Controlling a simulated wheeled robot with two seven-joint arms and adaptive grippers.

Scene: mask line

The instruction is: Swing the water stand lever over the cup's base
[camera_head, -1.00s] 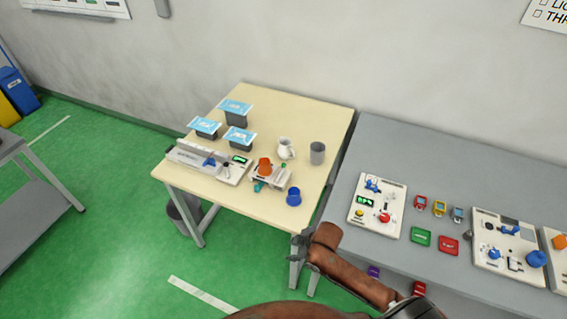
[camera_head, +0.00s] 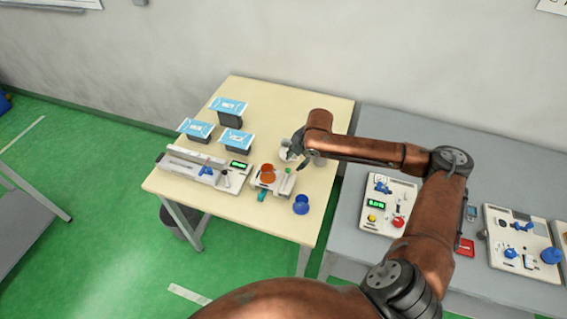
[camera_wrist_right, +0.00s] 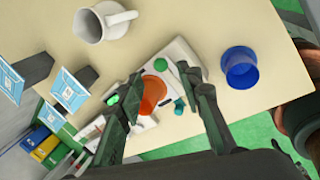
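The water stand (camera_head: 262,189) is a small pale unit on the wooden table, with an orange cup (camera_head: 267,173) on it. Which of these is the lever, I cannot tell. My right gripper (camera_head: 298,164) hangs above the stand's right side; in its wrist view (camera_wrist_right: 165,95) the two fingers are spread, with nothing clearly held. My left gripper is not in view.
A blue cup (camera_head: 301,205) stands at the table's front right. A white jug (camera_head: 285,155) is behind the gripper, and a grey cup (camera_head: 320,161) is partly hidden by my arm. A long pale unit (camera_head: 190,167) and blue-topped boxes (camera_head: 229,105) are to the left.

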